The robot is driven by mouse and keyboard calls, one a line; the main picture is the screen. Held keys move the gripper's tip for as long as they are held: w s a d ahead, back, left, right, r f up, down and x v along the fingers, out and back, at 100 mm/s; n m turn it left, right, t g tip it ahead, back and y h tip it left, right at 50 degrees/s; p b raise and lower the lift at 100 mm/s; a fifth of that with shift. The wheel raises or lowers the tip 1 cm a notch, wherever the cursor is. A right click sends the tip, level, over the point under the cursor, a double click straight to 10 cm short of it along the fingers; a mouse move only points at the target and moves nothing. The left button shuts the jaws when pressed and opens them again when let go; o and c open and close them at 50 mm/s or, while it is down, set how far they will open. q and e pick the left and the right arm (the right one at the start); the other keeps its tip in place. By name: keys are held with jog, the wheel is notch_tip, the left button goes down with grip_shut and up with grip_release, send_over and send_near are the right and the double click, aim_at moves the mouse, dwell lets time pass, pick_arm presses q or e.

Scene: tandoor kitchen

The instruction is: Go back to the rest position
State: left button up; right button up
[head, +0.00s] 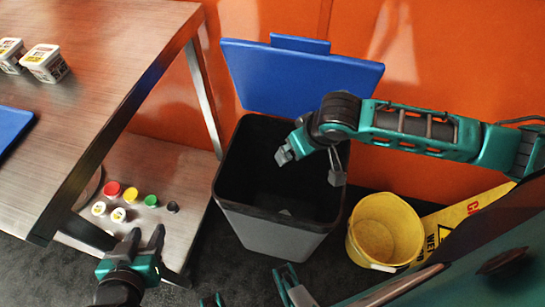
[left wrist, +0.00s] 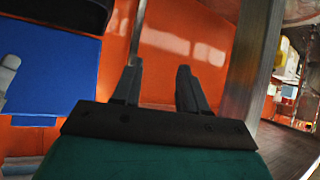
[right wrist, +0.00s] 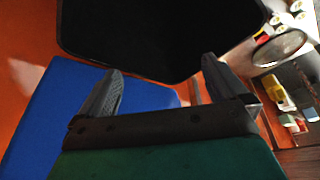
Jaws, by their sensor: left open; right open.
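My right gripper (head: 311,168) reaches in from the right over the open top of the grey bin (head: 268,232). Its fingers are spread and nothing is between them; they also show apart in the right wrist view (right wrist: 158,88). My left gripper (head: 147,243) is low at the left, in front of the table's lower shelf. Its fingers are apart and empty, as in the left wrist view (left wrist: 157,88). A small pale thing (head: 285,212) shows inside the dark bin, too small to identify.
The bin's blue lid (head: 300,78) stands open against the orange wall. A yellow bucket (head: 385,230) and a yellow wet-floor sign (head: 462,212) are at the right. The table (head: 110,75) at left holds white tubs (head: 46,63); its lower shelf (head: 165,170) holds several small jars.

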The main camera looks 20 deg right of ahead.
jog(key=a+r+n+t+y+p, duration=0.1)
jog(key=a+r+t+y+p, duration=0.2)
jog(key=a, duration=0.6)
pick_arm(q)
jog(key=shift+y, duration=0.5)
jog(key=a+r+p, duration=0.1)
jog(key=s+a+r+p, duration=0.1)
jog(key=p, duration=0.1)
jog(key=a+r+p, duration=0.1)
jog(key=r+p, duration=0.1)
jog(key=shift+s, duration=0.25)
pick_arm(e)
jog(key=s+d+f+t+h, duration=0.1)
jog(key=s+d+t, duration=0.2)
jog(key=s+d, duration=0.2)
jog(key=shift+s+d+f+h, duration=0.15)
jog(key=shift+s+f+h, duration=0.2)
jog(key=shift+s, duration=0.9)
